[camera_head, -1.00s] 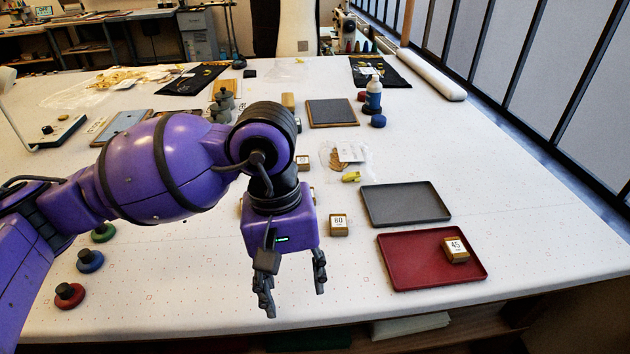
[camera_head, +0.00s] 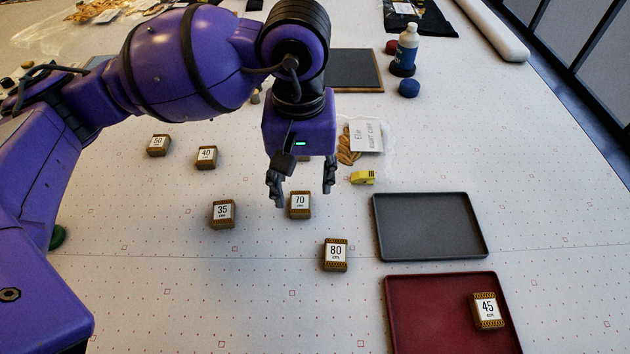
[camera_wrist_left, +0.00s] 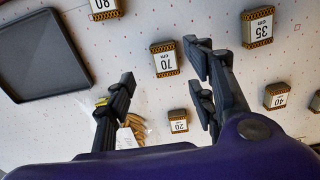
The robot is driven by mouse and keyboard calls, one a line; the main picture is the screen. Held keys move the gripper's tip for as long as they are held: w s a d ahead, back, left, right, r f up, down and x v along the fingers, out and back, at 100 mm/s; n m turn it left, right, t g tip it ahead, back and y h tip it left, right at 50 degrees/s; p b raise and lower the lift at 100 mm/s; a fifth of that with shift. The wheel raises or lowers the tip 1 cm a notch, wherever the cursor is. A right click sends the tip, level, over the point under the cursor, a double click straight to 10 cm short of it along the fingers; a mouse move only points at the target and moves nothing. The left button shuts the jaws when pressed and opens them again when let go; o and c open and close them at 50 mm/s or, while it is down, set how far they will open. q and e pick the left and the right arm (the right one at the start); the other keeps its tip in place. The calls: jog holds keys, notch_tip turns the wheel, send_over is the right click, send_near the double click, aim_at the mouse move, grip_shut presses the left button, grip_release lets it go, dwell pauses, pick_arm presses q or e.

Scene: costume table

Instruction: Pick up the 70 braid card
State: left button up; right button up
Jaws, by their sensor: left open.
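The 70 braid card (camera_head: 299,205) is a small block with a white label and patterned brown bands, lying on the white table. It also shows in the left wrist view (camera_wrist_left: 164,60), just beyond the fingertips and between their lines. My left gripper (camera_head: 304,196) is open and empty, pointing down at the card; in the left wrist view its fingers (camera_wrist_left: 160,62) are spread wide. I cannot tell its exact height above the card. My right gripper is not in view.
Nearby are the 80 card (camera_head: 336,254), 35 card (camera_head: 223,213), 40 card (camera_head: 206,157) and 50 card (camera_head: 158,145). The 20 card (camera_wrist_left: 179,122) shows in the wrist view. A grey tray (camera_head: 430,225) and a red tray (camera_head: 440,325) holding the 45 card (camera_head: 487,310) lie right.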

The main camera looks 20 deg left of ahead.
aim_at(300, 202)
pick_arm(q)
jog(key=f, duration=0.2)
jog(key=a+f, duration=0.1)
jog(key=f, duration=0.1)
jog(key=shift+f+p, duration=0.4)
jog(key=shift+f, duration=0.5)
jog(key=shift+w, duration=0.1)
jog(key=c, duration=1)
